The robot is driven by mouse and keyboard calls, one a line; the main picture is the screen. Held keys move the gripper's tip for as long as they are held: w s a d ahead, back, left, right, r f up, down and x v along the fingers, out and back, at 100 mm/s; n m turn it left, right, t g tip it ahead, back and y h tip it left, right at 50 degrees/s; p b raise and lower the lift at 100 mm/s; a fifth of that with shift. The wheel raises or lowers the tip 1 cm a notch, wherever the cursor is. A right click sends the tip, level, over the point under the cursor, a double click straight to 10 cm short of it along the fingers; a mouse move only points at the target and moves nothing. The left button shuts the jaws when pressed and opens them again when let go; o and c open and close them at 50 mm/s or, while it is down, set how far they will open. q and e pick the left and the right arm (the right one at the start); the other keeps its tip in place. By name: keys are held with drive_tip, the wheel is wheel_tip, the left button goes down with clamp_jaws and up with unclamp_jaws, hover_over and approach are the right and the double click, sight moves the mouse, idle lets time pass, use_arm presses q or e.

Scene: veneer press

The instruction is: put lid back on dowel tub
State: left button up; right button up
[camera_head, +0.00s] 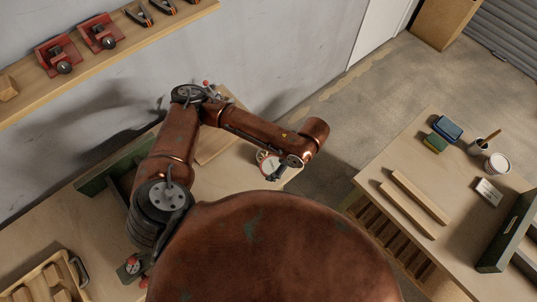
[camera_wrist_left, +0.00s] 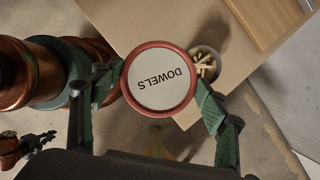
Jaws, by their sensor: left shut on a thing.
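The round lid (camera_wrist_left: 160,78) has a red rim and a white face marked DOWELS. My left gripper (camera_wrist_left: 160,90) is shut on its rim, one green finger at each side. The lid's face is turned toward the left wrist camera. The open dowel tub (camera_wrist_left: 205,63), a grey round container with several pale dowels, is partly hidden behind the lid's right edge. The lid is nearer the camera than the tub and offset from it. In the head view the lid (camera_head: 269,163) shows near the bench end, below my left forearm. My right gripper is not in view.
The tub stands near the edge of a wooden bench (camera_wrist_left: 135,20). A shelf (camera_head: 120,55) with red clamps is on the wall. A second table (camera_head: 460,165) at right holds wood strips, sponges and a cup. Open floor lies between the tables.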

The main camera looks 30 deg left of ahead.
sight(273, 159)
use_arm(q)
drive_tip(key=shift+s+d+r, duration=0.45)
drive_tip(key=shift+s+d, duration=0.25)
drive_tip(key=shift+d, duration=0.1)
drive_tip(key=w+a+f+n+b, duration=0.1)
drive_tip(key=n+b, duration=0.1)
drive_tip(key=w+a+f+n+g+h+b, duration=0.1)
drive_tip(key=n+b, duration=0.1)
drive_tip(key=n, duration=0.1)
drive_tip(key=w+a+f+n+g+b, duration=0.1)
drive_tip(key=n+b, duration=0.1)
drive_tip(key=shift+w+a+f+n+h, duration=0.2)
drive_tip(key=shift+a+f+n+h, duration=0.05)
drive_tip(key=shift+f+n+h, duration=0.05)
drive_tip(key=w+n+h+b, duration=0.1)
drive_tip(key=n, duration=0.1)
drive_tip(key=w+a+n+g+h+b, duration=0.1)
drive_tip(key=n+b, duration=0.1)
drive_tip(key=n, duration=0.1)
drive_tip(key=w+n+h+b, duration=0.1)
drive_tip(key=n, duration=0.1)
drive_tip(key=shift+w+a+r+n+b, duration=0.1)
drive_tip(key=shift+a+r+n+b, duration=0.15)
drive_tip(key=shift+r+n+b, duration=0.15)
